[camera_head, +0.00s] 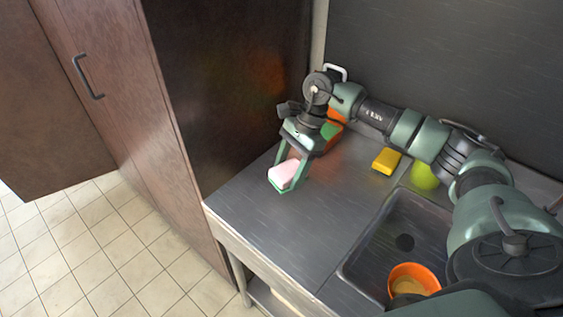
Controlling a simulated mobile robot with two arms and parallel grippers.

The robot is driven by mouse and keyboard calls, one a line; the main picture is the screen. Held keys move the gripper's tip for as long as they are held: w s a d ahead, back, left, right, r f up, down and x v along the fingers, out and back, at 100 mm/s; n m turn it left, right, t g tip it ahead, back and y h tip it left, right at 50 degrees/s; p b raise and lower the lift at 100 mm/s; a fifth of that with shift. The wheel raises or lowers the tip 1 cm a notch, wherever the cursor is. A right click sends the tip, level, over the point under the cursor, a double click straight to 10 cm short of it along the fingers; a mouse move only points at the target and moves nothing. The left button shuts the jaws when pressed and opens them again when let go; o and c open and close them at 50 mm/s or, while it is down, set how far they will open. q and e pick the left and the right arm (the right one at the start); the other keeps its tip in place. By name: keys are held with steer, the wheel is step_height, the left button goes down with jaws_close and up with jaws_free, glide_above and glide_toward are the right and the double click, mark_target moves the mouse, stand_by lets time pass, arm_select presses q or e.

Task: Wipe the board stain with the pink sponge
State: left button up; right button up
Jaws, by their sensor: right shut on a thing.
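My right gripper (288,177) reaches over the left part of the steel counter. It is shut on the pink sponge (284,173), which sits between the two green fingers. The sponge is low, close to the counter; I cannot tell if it touches the surface. A thin green edge shows under the sponge. I cannot make out a board or a stain on the counter. My left gripper is not in view.
A yellow block (386,160) lies on the counter behind the sink (363,257). A green cup (424,176) stands partly behind my right arm. An orange bowl (407,270) is in the sink. An orange object (335,119) shows behind the gripper. A tall brown cabinet (225,80) borders the counter's left.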

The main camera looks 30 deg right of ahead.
steer(key=shift+w+r+p, duration=0.25)
steer(key=shift+r+p, duration=0.3)
steer(key=shift+r, duration=0.7)
steer(key=shift+s+r, duration=0.1)
steer(key=shift+r, duration=0.4)
steer(key=shift+a, duration=0.1)
